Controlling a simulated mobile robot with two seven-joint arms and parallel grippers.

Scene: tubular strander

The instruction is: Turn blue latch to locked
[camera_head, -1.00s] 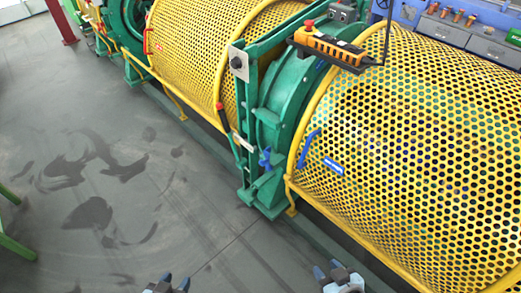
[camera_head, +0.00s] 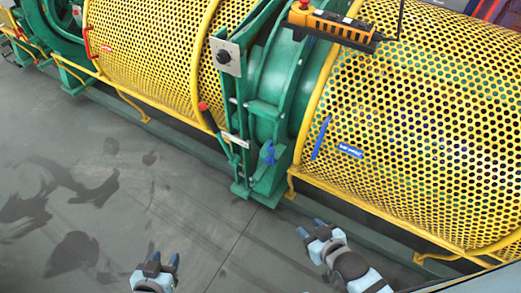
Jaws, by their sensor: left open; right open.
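A small blue latch-like fitting (camera_head: 268,153) sits low on the green machine frame, at the left end of the right yellow mesh guard. A blue bar handle (camera_head: 321,138) is on that guard, left of a blue label (camera_head: 350,151). I cannot tell which of the two is the task's latch, nor its locked position. My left gripper (camera_head: 161,262) is open and empty over the floor at the bottom, well apart from both. My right gripper (camera_head: 309,229) is open and empty, below both blue parts in the picture and apart from them.
The right yellow mesh guard (camera_head: 430,120) and left yellow mesh guard (camera_head: 150,45) flank the green frame (camera_head: 275,85). A red-tipped lever (camera_head: 208,116) stands on the frame's left side. An orange pendant (camera_head: 330,24) rests on top. The grey floor (camera_head: 190,195) in front is clear.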

